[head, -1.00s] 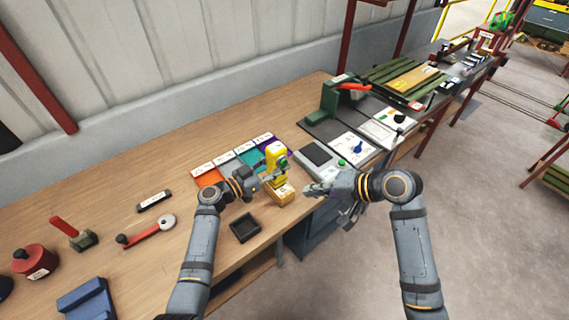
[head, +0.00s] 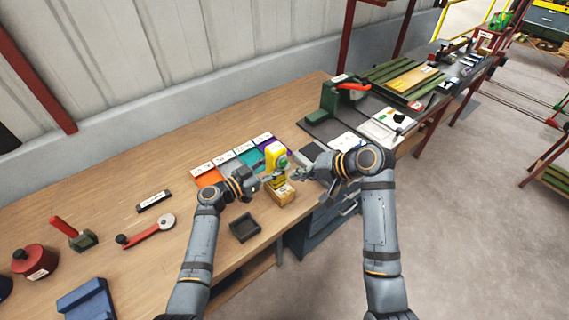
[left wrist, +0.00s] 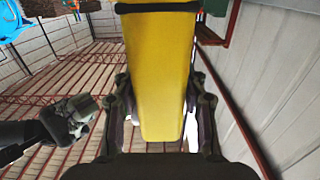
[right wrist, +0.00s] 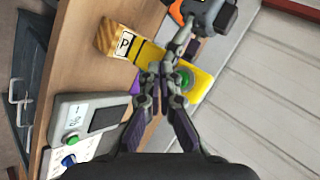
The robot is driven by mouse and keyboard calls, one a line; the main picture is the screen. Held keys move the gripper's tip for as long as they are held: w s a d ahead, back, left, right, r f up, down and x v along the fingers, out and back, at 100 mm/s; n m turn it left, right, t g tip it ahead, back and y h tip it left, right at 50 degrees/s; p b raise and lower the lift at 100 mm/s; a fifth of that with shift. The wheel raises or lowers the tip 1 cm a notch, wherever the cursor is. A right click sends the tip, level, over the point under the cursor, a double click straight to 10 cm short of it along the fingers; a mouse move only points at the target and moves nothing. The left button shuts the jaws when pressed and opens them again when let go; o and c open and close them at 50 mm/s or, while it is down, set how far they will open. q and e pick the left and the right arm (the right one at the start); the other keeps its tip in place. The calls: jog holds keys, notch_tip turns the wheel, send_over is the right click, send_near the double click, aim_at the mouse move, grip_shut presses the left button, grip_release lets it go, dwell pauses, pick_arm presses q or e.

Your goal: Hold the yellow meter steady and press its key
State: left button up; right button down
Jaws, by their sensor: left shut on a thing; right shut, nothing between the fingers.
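The yellow meter (head: 275,153) stands upright above a small wooden block (head: 283,196) marked P. My left gripper (head: 270,180) is shut on the meter's body from the left. In the left wrist view the yellow body (left wrist: 160,80) fills the space between the fingers. A round green key (right wrist: 184,78) is on the meter's face in the right wrist view. My right gripper (right wrist: 160,82) is shut and empty, its fingertips in front of the meter beside the key, partly covering it. I cannot tell whether they touch the meter.
An open black tray (head: 245,228) lies in front of the meter. Coloured cards (head: 206,178) lie behind it. A grey device (right wrist: 80,122) with a screen and green button stands close to my right gripper. The wooden bench is clear toward the back left.

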jog(key=shift+w+a, duration=0.6)
jog(key=shift+w, duration=0.2)
jog(key=shift+w, duration=0.1)
dwell(0.8)
jog(key=shift+w+a, duration=0.25)
jog(key=shift+w+a, duration=0.25)
jog(key=shift+w, duration=0.15)
dwell(0.8)
jog(key=shift+s+d, duration=0.55)
jog(key=shift+s, duration=0.2)
jog(key=s+d, duration=0.1)
jog(key=s, duration=0.1)
jog(key=s+d, duration=0.2)
dwell(0.5)
